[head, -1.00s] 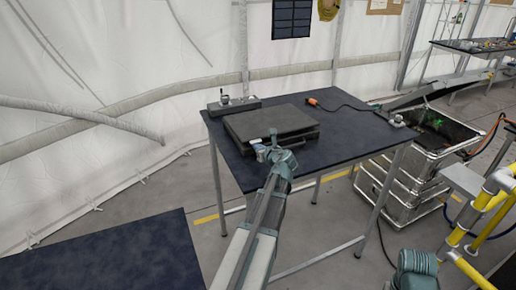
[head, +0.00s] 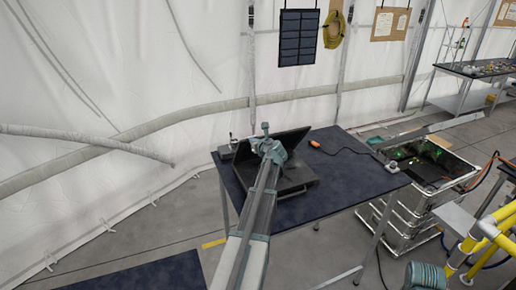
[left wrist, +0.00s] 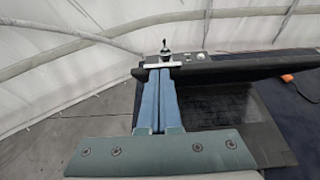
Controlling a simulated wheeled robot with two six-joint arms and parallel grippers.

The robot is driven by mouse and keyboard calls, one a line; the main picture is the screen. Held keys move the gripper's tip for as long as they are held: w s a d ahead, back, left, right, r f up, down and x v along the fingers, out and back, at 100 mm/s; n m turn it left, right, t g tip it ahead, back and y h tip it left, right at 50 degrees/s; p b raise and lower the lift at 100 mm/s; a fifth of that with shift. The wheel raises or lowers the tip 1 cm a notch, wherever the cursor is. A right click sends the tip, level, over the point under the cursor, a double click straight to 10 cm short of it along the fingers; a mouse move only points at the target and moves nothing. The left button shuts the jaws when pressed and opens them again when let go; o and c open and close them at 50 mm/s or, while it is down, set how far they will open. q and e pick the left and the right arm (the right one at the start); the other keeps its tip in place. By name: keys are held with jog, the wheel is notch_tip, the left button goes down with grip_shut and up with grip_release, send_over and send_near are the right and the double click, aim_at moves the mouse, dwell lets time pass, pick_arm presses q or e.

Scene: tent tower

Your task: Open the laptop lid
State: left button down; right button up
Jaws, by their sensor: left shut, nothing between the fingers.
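The dark laptop (head: 290,180) sits on the dark-topped table (head: 345,180). Its lid (head: 291,142) stands raised at an angle from the base, hinged at the far side. My left gripper (head: 266,135) is shut and empty, at the left part of the lid, and covers some of it. In the left wrist view the shut blue fingers (left wrist: 157,80) reach up to the lid's dark edge (left wrist: 235,70). The laptop's dark inside (left wrist: 215,105) shows to the right of the fingers. Whether the fingers touch the lid is hard to tell. My right gripper is not in view.
A small metal fixture (head: 226,150) stands at the table's back left, close to the laptop. An orange-handled tool (head: 314,144) with a cable lies right of the lid. Metal crates (head: 400,215) and yellow pipes (head: 480,245) stand to the right. The table's right part is mostly clear.

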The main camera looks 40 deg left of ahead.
pick_arm(q)
jog(key=w+a+r, duration=0.1)
jog(key=a+r+p, duration=0.1)
jog(key=a, duration=0.1)
jog(key=w+a+r+p, duration=0.1)
jog(key=a, duration=0.1)
jog(key=shift+w+r, duration=0.3)
jog(key=shift+w+a+r+p, duration=0.2)
jog(key=shift+a+p, duration=0.15)
jog(key=shift+a, duration=0.1)
jog(key=shift+w+a+r+p, duration=0.2)
jog(key=shift+a+p, duration=0.1)
jog(key=shift+a, duration=0.1)
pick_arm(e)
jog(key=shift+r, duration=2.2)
